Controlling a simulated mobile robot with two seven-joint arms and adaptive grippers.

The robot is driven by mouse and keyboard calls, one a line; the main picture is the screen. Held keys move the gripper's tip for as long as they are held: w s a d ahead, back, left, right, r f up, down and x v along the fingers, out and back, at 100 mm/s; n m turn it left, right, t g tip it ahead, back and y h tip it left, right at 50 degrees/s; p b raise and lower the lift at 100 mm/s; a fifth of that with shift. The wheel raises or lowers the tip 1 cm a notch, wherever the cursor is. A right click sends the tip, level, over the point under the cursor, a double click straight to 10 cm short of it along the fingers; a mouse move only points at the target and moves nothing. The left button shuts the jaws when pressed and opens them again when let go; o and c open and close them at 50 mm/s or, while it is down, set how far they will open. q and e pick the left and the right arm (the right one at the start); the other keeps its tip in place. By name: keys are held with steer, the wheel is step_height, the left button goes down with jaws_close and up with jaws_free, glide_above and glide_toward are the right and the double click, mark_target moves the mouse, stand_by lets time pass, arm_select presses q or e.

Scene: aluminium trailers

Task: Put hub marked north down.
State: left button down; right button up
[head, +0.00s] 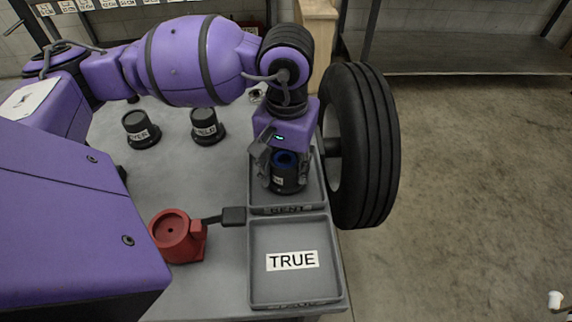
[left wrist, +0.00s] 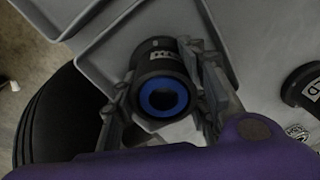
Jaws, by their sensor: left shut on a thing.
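My left gripper (head: 283,172) is shut on a black hub (head: 288,184) with a blue ring on top. In the left wrist view the same hub (left wrist: 162,72) sits between both fingers (left wrist: 163,105), its blue ring facing the camera. A pale label shows on its side, but I cannot read it. The hub is within the outline of the grey tray marked BENT (head: 286,210); I cannot tell whether it touches the tray floor. The tray marked TRUE (head: 292,285) is in front and empty. My right gripper is not in view.
A red fixture (head: 178,238) with a dark arm stands left of the trays. Two other labelled black hubs (head: 141,130) (head: 207,128) stand farther back on the grey table. A large tyre (head: 375,145) is close at the right of the gripper. Open floor lies right.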

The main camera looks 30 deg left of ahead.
arm_select(q)
steer(key=c, duration=1)
jaws_free()
steer(key=shift+f, duration=0.1)
steer(key=shift+c, duration=0.2)
step_height(320, 180, up, 12)
steer(key=shift+r, duration=0.2)
steer(key=shift+d+f, duration=0.1)
